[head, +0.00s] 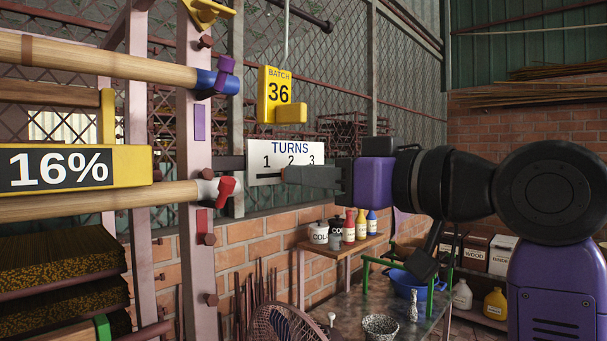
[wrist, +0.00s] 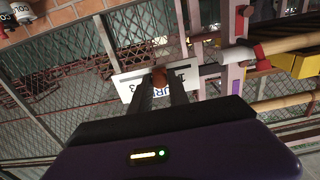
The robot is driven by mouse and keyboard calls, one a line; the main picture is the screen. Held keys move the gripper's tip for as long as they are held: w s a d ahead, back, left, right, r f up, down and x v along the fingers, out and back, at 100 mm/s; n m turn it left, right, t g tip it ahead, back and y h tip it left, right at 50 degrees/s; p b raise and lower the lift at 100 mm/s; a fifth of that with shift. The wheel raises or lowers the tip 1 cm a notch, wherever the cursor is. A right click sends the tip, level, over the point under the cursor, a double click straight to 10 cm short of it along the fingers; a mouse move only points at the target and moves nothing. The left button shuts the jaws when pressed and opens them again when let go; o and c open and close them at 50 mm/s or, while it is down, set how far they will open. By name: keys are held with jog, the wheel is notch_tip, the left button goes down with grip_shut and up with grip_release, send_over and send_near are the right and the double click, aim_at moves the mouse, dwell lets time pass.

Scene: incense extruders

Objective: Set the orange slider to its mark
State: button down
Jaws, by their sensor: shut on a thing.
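The orange slider (wrist: 160,76) shows in the wrist view as a small orange-brown piece between my fingertips, in front of the white TURNS plate (wrist: 128,88). In the head view the TURNS plate (head: 285,147) carries the numbers 1, 2 and 3, and my gripper (head: 287,174) reaches in from the right along its lower edge. My gripper (wrist: 161,82) is shut on the slider. The slider is hidden behind my fingers in the head view. I cannot make out its mark in either view.
Wooden rollers with a blue end (head: 218,82) and a red-and-white end (head: 218,188) lie left of the plate. A yellow BATCH 36 tag (head: 277,86) hangs above, and a yellow 16% sign (head: 130,164) is at left. A bench with bottles (head: 361,222) stands below.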

jog(key=shift+w+d, duration=0.3)
jog(key=c, duration=1.3)
grip_release()
jog(key=b+v, duration=0.2)
jog(key=v, duration=0.5)
jog(key=shift+s+d, duration=0.2)
jog(key=shift+d, duration=0.15)
jog(key=shift+r, duration=0.15)
